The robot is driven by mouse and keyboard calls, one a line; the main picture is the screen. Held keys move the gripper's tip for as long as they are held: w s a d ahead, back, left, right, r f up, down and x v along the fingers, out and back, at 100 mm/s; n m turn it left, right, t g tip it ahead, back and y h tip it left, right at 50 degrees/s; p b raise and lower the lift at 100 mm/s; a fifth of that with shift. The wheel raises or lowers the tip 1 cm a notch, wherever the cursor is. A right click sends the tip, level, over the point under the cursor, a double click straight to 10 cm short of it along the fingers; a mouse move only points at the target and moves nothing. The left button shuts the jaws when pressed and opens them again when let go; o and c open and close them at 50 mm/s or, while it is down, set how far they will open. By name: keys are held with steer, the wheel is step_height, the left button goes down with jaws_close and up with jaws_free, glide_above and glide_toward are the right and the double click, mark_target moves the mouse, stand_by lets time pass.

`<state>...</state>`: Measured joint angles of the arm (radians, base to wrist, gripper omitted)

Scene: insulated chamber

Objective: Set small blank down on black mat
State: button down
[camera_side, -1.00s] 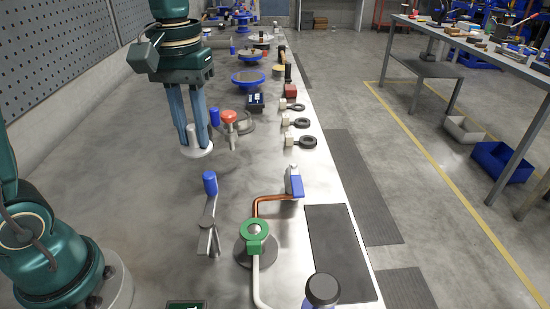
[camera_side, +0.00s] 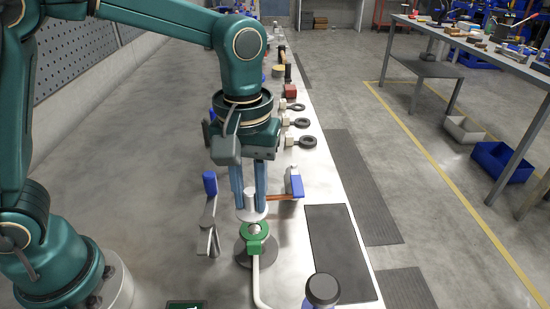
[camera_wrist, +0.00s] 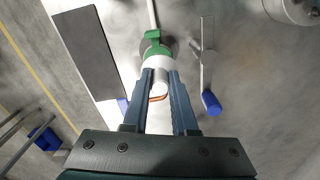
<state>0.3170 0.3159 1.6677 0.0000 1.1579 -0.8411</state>
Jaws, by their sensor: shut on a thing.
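My gripper (camera_side: 249,200) is shut on the small blank, a white disc (camera_side: 252,212) with a raised hub between the fingers. It hangs above the bench, just behind the green valve in the side view. In the wrist view the blank (camera_wrist: 160,64) shows between the tips of my gripper (camera_wrist: 160,80) and overlaps the green valve. The black mat (camera_side: 341,252) lies flat and bare on the bench, to the right and nearer the side camera. In the wrist view the mat (camera_wrist: 92,48) is at the upper left.
A blue-handled lever (camera_side: 210,185) stands left, and a blue-handled valve (camera_side: 296,186) with copper pipe right. A dark round knob (camera_side: 322,289) stands beside the mat's near left corner.

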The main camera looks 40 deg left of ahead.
mark_target(252, 209)
steer(key=shift+d+f, duration=0.15)
steer(key=shift+f, duration=1.75)
steer(key=shift+f, duration=0.7)
steer(key=c, duration=0.7)
jaws_free()
step_height(252, 209, up, 5)
steer(key=shift+f, duration=0.1)
steer(key=shift+r, duration=0.75)
steer(key=s+a+r+m+t, duration=0.4)
steer(key=s+a+m+t, duration=0.1)
steer(key=s+a, duration=0.3)
steer(key=shift+s, duration=0.25)
steer(key=shift+o, duration=0.5)
steer(key=shift+s+a+f+m+t, duration=0.3)
steer(key=shift+s+a+f+m, duration=0.1)
steer(key=shift+s+m, duration=0.1)
